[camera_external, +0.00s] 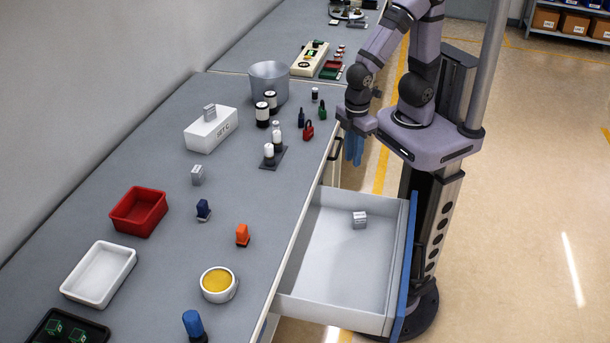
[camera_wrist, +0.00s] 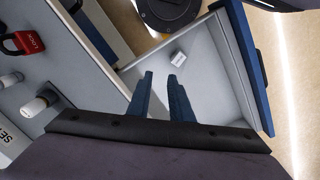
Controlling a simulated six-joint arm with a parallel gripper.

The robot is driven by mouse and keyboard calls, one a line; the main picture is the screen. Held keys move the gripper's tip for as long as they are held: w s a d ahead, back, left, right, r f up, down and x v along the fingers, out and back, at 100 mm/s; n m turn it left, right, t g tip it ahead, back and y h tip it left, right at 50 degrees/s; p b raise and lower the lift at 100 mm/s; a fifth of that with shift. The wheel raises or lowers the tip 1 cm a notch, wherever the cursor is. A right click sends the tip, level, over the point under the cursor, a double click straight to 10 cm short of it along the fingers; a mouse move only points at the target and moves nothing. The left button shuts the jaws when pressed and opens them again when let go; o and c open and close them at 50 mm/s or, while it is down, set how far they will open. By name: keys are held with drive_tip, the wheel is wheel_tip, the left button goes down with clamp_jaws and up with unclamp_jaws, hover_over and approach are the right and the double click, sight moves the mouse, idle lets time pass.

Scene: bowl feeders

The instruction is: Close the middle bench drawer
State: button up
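A bench drawer (camera_external: 330,245) is pulled far out from the right side of the grey bench, with a blue front panel (camera_external: 407,270). Inside lies a small grey labelled block (camera_external: 359,220). In the wrist view the open drawer (camera_wrist: 215,80) fills the upper right, with its blue front (camera_wrist: 250,60) at the far side and the block (camera_wrist: 178,57) inside. My gripper (camera_external: 353,160) points down beside the bench edge, beyond the drawer's far side wall. Its blue fingers (camera_wrist: 162,76) are apart with nothing between them. I see no contact with the drawer.
The bench top (camera_external: 150,260) carries a red bin (camera_external: 139,211), a white tray (camera_external: 99,273), a labelled white box (camera_external: 211,130), a metal pot (camera_external: 269,82), a red padlock (camera_external: 308,130) and other small parts. My base stands close to the drawer front. Floor to the right is clear.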

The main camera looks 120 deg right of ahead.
drive_tip(key=a+n, duration=0.2)
drive_tip(key=w+a+f+n, duration=0.1)
drive_tip(key=w+a+n+b, duration=0.1)
drive_tip(key=a+n, duration=0.1)
drive_tip(key=shift+a+f+n+h, duration=0.2)
drive_tip(key=shift+a+n+h, duration=0.1)
drive_tip(key=shift+a+h, duration=0.1)
clamp_jaws()
drive_tip(key=s+a+f+n+t+h+b, duration=0.1)
drive_tip(key=s+a+f+n, duration=0.15)
drive_tip(key=a+n, duration=0.55)
drive_tip(key=s+a+f+n+t+b, duration=0.1)
drive_tip(key=s+a+f+n, duration=0.15)
drive_tip(key=a+n, duration=0.5)
drive_tip(key=s+a+f+n+t+h+b, duration=0.15)
drive_tip(key=s+a+n, duration=0.3)
drive_tip(key=a, duration=0.65)
drive_tip(key=p+x, duration=0.1)
drive_tip(key=x, duration=0.9)
drive_tip(key=shift+w+f+n, duration=0.25)
drive_tip(key=shift+f+n, duration=0.05)
drive_tip(key=shift+f, duration=0.05)
